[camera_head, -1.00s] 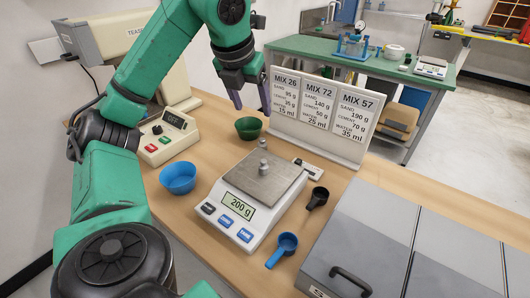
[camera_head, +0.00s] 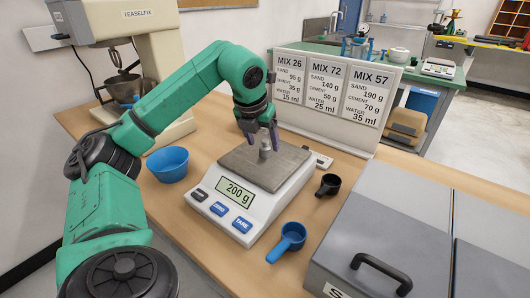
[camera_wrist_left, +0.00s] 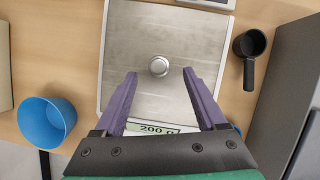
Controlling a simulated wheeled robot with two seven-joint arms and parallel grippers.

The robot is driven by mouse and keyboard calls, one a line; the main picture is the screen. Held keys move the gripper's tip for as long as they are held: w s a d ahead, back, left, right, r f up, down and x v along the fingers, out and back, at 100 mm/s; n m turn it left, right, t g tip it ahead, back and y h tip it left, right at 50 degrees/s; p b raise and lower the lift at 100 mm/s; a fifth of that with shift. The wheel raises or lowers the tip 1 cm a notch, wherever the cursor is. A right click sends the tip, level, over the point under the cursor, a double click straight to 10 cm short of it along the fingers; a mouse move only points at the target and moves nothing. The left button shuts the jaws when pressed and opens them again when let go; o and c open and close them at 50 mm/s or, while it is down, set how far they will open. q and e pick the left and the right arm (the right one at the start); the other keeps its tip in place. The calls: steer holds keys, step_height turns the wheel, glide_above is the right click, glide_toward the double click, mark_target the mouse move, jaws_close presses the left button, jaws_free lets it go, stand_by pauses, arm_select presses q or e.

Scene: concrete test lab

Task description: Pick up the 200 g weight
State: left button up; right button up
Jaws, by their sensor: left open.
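The 200 g weight (camera_head: 265,150) is a small silver metal piece standing upright on the steel pan of the scale (camera_head: 237,192), whose display reads 200 g. In the left wrist view the weight (camera_wrist_left: 160,66) shows from above as a round knob. My left gripper (camera_head: 262,138) is over the pan, right at the weight in the head view. In the left wrist view its purple fingers (camera_wrist_left: 160,76) are spread wide, with the weight between and just beyond their tips, untouched. My right gripper is not in view.
A blue bowl (camera_head: 168,164) stands left of the scale. A black scoop (camera_head: 328,185) and a blue scoop (camera_head: 288,240) lie to its right. A grey case (camera_head: 385,240) fills the right front. The mix board (camera_head: 332,95) stands behind.

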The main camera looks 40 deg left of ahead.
mark_target(264, 144)
arm_select(q)
steer(key=x, duration=0.3)
steer(key=shift+w+a+f, duration=0.15)
steer(key=shift+w, duration=0.05)
jaws_close()
